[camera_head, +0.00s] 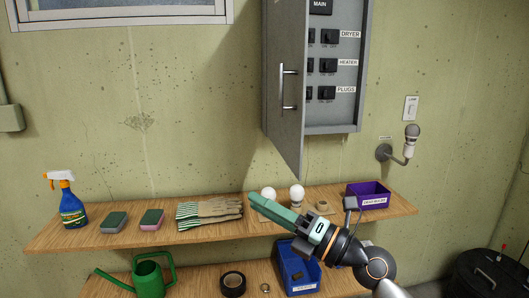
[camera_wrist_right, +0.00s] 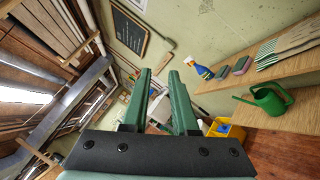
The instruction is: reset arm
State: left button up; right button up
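My right gripper (camera_head: 258,203) reaches in from the lower right in the head view, with its green fingers pointing up and left in front of the upper wooden shelf (camera_head: 90,236). In the right wrist view its fingers (camera_wrist_right: 159,76) stand apart with a visible gap and nothing between them. It is open and empty. My left gripper is not in view.
A grey breaker box (camera_head: 283,85) with its door open hangs above the shelf. The shelf holds a spray bottle (camera_head: 71,206), sponges, gloves (camera_head: 209,212), bulbs (camera_head: 297,196) and a purple bin (camera_head: 369,195). A green watering can (camera_head: 148,280) and blue bin (camera_head: 297,272) stand below.

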jog(key=s+d+f+m+t+h+p, duration=0.15)
jog(key=d+f+m+h, duration=0.25)
jog(key=f+m, duration=0.4)
jog(key=s+d+f+m+t+h, duration=0.25)
jog(key=d+f+m+h, duration=0.2)
jog(key=f+m, duration=0.4)
jog(key=s+d+f+m+t+h, duration=0.1)
jog(key=d+f+m+t+h, duration=0.25)
jog(key=f+m, duration=0.4)
jog(key=s+d+f+m+g+h, duration=0.1)
jog(key=s+f+m+g, duration=0.3)
jog(key=s+f, duration=0.6)
jog(key=s+d+f+m+g+h+p, duration=0.1)
jog(key=s+f+m+g, duration=0.4)
jog(key=s+f, duration=0.5)
jog(key=s+d+h, duration=0.1)
jog(key=d, duration=0.1)
jog(key=shift+d+f+m+h, duration=0.2)
jog(key=shift+d+m+h, duration=0.1)
jog(key=shift+d+m, duration=0.1)
